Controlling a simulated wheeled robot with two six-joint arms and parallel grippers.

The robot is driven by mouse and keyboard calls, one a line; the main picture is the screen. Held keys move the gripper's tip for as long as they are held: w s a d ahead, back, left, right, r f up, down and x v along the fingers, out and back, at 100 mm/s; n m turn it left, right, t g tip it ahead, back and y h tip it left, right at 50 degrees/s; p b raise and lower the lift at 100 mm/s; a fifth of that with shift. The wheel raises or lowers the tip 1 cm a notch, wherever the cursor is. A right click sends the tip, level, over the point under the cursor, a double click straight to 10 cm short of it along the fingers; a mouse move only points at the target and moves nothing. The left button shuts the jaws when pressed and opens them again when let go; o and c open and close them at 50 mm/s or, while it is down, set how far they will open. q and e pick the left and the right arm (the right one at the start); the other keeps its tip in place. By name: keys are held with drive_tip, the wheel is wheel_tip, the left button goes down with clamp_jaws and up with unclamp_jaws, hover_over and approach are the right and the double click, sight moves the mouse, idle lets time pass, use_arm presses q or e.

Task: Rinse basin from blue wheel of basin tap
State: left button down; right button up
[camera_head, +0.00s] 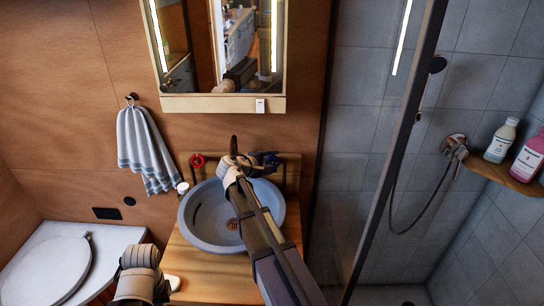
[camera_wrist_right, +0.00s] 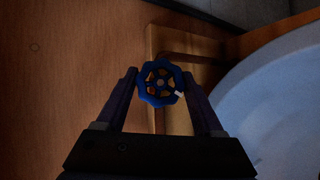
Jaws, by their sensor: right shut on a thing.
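The blue wheel (camera_wrist_right: 161,84) of the basin tap sits between the two fingers of my right gripper (camera_wrist_right: 161,92) in the right wrist view. The fingers are shut on its sides. In the head view my right gripper (camera_head: 266,160) is at the right of the tap, behind the basin, and mostly hides the blue wheel. The red wheel (camera_head: 197,160) is at the left of the tap. The dark tap spout (camera_head: 233,146) rises between them. The round blue-grey basin (camera_head: 205,232) is partly covered by my right arm. No water stream can be made out.
The basin stands on a wooden counter (camera_head: 205,284). A small white cup-like thing (camera_head: 183,188) is at its left rim. A mirror cabinet (camera_head: 222,103) hangs above, a towel (camera_head: 146,150) at left. A toilet (camera_head: 50,270) is at lower left. A shower screen (camera_head: 395,150) bounds the right side.

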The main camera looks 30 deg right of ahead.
drive_tip(key=m+p, duration=0.1)
drive_tip(key=m+y+p, duration=0.2)
drive_tip(key=m+p, duration=0.1)
drive_tip(key=shift+r+g, duration=0.25)
drive_tip(key=shift+g, duration=0.15)
drive_tip(key=m+y+p, duration=0.2)
drive_tip(key=m+p, duration=0.1)
drive_tip(key=shift+s+y, duration=0.1)
drive_tip(key=shift+y, duration=0.3)
drive_tip(key=m+y+p, duration=0.1)
drive_tip(key=m+y, duration=0.1)
drive_tip(key=shift+d+f+m, duration=0.1)
drive_tip(key=shift+f+m, duration=0.05)
drive_tip(key=shift+m, duration=0.25)
drive_tip(key=shift+f+m+t+y+p, duration=0.1)
drive_tip(key=shift+m+t+y+p, duration=0.5)
drive_tip(key=shift+m+y, duration=0.7)
drive_tip(key=shift+m, duration=0.3)
drive_tip(key=o, duration=1.4)
drive_tip(key=shift+c, duration=0.2)
